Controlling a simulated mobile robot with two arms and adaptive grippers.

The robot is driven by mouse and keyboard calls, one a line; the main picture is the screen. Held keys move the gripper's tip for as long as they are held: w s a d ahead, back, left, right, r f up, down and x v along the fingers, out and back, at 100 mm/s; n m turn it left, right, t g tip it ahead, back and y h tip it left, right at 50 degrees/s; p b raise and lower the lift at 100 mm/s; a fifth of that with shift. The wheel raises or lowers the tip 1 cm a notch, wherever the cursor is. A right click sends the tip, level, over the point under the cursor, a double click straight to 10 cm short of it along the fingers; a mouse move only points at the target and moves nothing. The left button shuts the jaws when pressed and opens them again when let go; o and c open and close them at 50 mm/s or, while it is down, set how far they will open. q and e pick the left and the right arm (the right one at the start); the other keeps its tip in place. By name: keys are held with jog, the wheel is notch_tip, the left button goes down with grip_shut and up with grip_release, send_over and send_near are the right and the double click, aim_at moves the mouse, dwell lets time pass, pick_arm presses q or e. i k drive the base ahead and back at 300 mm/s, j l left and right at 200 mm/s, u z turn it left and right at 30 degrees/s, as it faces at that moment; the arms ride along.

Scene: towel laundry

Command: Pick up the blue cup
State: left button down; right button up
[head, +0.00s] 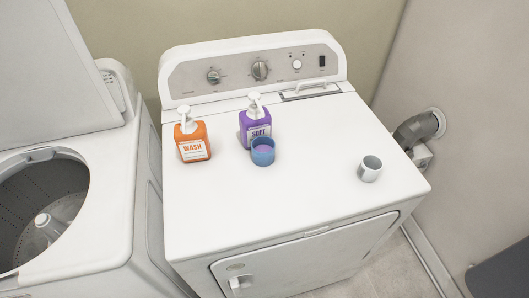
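The blue cup (262,157) stands upright on the white dryer top (260,205), near its middle. It is just in front of the purple pump bottle (253,125) and hides part of that bottle's lower side. Whether the two touch I cannot tell. Neither of my grippers is in view.
An orange pump bottle (193,141) labelled WASH stands left of the cup. The dryer top's front is clear. The control panel (256,70) rises behind. An open washer (108,205) is at left.

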aim_at(263, 147)
jog(key=k+j+u, duration=0.1)
jog(key=j, duration=0.3)
jog(key=k+j, duration=0.1)
jog(key=j, duration=0.3)
jog(key=k+j+u, duration=0.15)
jog(key=j, duration=0.25)
jog(key=i, duration=0.05)
